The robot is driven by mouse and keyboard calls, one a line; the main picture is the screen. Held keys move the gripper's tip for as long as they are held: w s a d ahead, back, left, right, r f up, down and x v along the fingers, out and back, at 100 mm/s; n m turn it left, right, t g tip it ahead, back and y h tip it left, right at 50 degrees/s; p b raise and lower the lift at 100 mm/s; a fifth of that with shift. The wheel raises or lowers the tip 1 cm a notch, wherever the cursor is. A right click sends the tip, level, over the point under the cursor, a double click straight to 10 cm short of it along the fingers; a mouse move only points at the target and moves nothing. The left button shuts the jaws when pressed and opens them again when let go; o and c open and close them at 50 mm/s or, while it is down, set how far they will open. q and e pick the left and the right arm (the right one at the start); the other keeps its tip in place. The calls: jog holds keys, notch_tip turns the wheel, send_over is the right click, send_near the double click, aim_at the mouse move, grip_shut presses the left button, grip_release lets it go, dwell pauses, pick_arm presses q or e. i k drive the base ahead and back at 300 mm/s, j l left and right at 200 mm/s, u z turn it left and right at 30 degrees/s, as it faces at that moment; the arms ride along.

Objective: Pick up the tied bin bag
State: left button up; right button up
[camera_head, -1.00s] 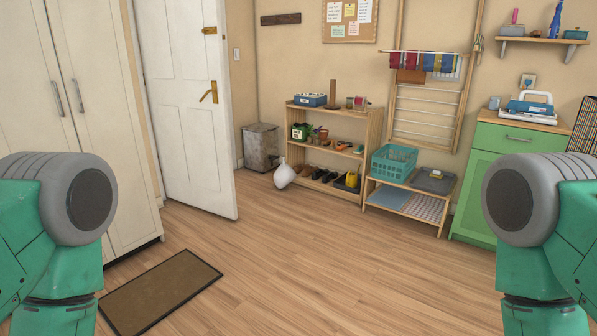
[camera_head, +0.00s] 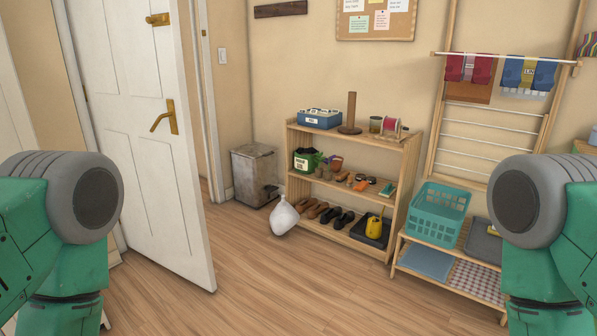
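A white tied bin bag (camera_head: 284,217) stands on the wooden floor, with its gathered neck at the top. It is in front of the grey metal bin (camera_head: 255,176) and beside the left end of the wooden shelf. My two green arms with grey rounded joints show at the left and right edges, far nearer than the bag. Neither gripper is in view. Nothing of mine touches the bag.
An open white door (camera_head: 150,140) stands at the left. The wooden shelf (camera_head: 345,166) holds shoes, pots and a blue box. A low rack (camera_head: 452,268) with a teal basket (camera_head: 436,213) stands at the right. The floor (camera_head: 290,285) before the bag is clear.

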aim_at(285, 216)
jog(key=i, duration=2.4)
jog(key=i+z, duration=0.1)
jog(key=i, duration=0.5)
jog(key=i+j+z, duration=0.1)
jog(key=i, duration=0.5)
jog(key=i+j+z, duration=0.15)
jog(key=i, duration=0.4)
jog(key=i+j+z, duration=0.1)
jog(key=i+j, duration=0.15)
jog(key=i, duration=0.35)
